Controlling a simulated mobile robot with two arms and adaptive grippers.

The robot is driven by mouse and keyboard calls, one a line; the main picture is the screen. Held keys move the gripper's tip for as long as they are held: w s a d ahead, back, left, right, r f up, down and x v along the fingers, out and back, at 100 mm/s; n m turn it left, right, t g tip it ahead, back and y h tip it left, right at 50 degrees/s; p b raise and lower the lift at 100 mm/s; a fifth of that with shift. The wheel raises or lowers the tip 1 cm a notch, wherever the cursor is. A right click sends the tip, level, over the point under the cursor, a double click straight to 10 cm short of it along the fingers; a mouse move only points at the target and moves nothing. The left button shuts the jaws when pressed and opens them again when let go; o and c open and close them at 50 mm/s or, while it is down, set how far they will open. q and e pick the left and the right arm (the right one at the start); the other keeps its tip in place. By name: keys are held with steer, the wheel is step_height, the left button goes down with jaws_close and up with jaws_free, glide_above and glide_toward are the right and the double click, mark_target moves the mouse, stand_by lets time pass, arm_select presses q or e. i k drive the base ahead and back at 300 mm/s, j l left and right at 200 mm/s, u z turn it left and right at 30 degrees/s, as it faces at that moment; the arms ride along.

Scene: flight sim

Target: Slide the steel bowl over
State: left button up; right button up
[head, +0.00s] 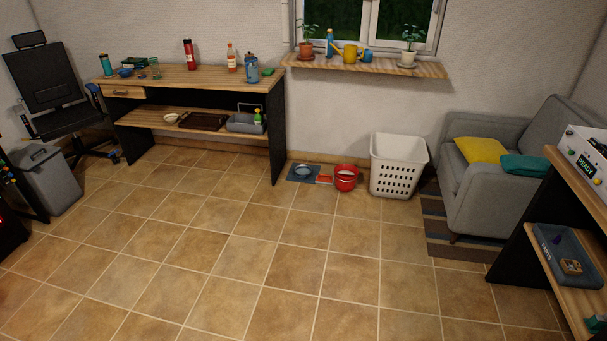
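A small round grey-blue bowl (303,170), which looks like the steel bowl, sits on a dark blue mat (292,178) on the tiled floor. It is beyond the right end of the wooden desk, near the back wall. What is inside the bowl is too small to tell. Neither of my grippers is in view.
A small red item (324,179) and a red bucket (346,183) stand right of the mat, then a white laundry basket (396,175). The desk (200,80) is left; a grey sofa (490,195) is right. The tiled floor (250,260) in front is clear.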

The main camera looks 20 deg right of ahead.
mark_target(302, 172)
steer(key=i+l+z, duration=0.35)
steer(key=i, duration=0.55)
steer(key=i+z, duration=0.35)
steer(key=i, duration=0.6)
